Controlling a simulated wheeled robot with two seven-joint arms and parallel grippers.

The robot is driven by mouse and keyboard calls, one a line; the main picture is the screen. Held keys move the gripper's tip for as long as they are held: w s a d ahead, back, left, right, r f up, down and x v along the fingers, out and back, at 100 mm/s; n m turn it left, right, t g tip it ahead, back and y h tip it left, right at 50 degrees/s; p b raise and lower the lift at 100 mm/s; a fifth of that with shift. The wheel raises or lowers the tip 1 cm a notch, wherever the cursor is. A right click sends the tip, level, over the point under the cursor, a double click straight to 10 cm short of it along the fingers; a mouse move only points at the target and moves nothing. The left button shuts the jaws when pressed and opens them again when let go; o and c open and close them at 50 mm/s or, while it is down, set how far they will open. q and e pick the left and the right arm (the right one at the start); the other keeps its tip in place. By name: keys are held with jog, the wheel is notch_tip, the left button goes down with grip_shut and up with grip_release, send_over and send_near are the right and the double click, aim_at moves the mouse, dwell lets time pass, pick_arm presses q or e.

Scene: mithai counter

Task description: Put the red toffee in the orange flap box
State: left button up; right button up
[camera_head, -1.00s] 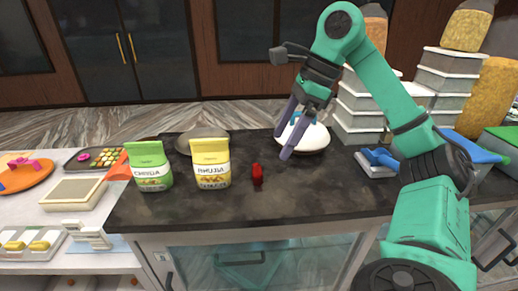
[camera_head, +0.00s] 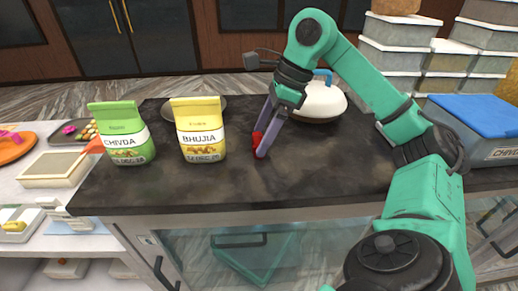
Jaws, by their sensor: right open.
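The red toffee (camera_head: 257,139) stands on the dark counter top, to the right of the yellow packet. My right gripper (camera_head: 262,150) reaches down to it with open fingers. The fingers are right at the toffee and partly hide it; I cannot tell whether they touch it. An orange piece (camera_head: 94,146) shows at the left, beside the green packet. It may be part of the orange flap box, but most of it is hidden. My left gripper is not in view.
A green packet (camera_head: 122,133) and a yellow packet (camera_head: 200,131) stand left of the toffee. A white lidded pot (camera_head: 322,101) is behind my right gripper. Stacked tubs (camera_head: 395,55) and a blue-lidded container (camera_head: 478,115) are at the right. The front counter (camera_head: 215,185) is clear.

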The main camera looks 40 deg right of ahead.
jog(key=shift+s+a+f, duration=0.1)
jog(key=shift+a+f, duration=0.05)
jog(key=shift+a, duration=0.35)
jog(key=shift+c, duration=0.3)
jog(key=shift+d, duration=0.15)
jog(key=c, duration=1.4)
